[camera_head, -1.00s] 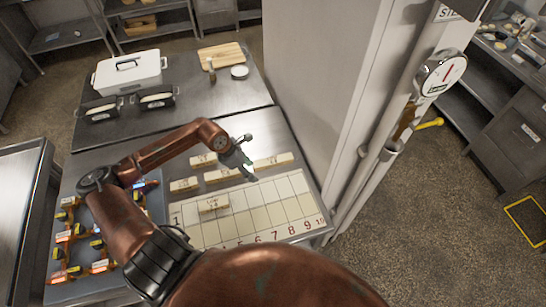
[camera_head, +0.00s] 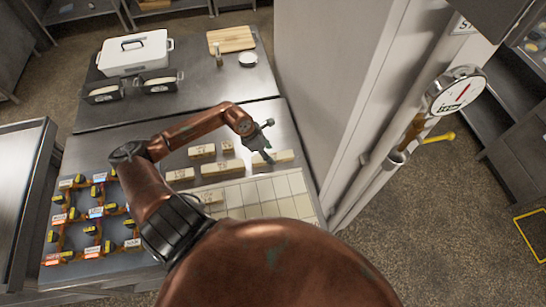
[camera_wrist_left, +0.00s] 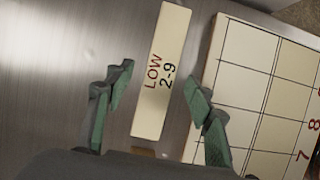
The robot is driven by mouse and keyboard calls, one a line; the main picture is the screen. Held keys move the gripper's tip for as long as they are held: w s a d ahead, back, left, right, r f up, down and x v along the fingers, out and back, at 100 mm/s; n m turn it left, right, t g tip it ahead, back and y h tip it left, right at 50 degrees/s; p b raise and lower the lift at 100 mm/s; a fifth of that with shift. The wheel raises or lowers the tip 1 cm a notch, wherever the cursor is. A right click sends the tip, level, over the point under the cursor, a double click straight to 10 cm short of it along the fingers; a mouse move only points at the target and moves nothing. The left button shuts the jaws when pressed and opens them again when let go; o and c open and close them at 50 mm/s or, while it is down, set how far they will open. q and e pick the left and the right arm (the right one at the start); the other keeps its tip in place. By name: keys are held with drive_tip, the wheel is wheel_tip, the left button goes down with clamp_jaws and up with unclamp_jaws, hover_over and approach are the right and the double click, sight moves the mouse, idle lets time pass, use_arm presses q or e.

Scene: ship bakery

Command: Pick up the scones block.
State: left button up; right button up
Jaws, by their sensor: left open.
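Several cream blocks lie near the numbered board; their lettering is too small in the head view to tell which is the scones block. A long block (camera_head: 280,157) lies at the right of the group, and another block (camera_head: 222,168) lies left of it. My left gripper (camera_head: 268,141) is open and empty, over the right-hand block. In the left wrist view, a long cream block (camera_wrist_left: 162,70) marked "LOW 2-9" lies between the spread fingers of my left gripper (camera_wrist_left: 159,74), with gaps on both sides. My right gripper is out of view.
The numbered board (camera_head: 285,187) lies in front of the blocks, partly behind my arm. A tray (camera_head: 115,195) of labelled pieces is at the left. A white lidded pan (camera_head: 133,60) and a wooden board (camera_head: 231,39) stand at the back. A pale cabinet wall (camera_head: 320,90) rises at the right.

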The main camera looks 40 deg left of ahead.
sight(273, 156)
use_arm(q)
drive_tip(key=shift+x, duration=1.15)
drive_tip(key=shift+w+d+f, duration=0.1)
drive_tip(key=shift+w+f, duration=0.05)
drive_tip(key=shift+f, duration=0.3)
drive_tip(key=c, duration=0.6)
clamp_jaws()
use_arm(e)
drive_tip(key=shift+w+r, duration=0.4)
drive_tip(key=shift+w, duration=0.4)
use_arm(q)
drive_tip(key=shift+r, duration=0.15)
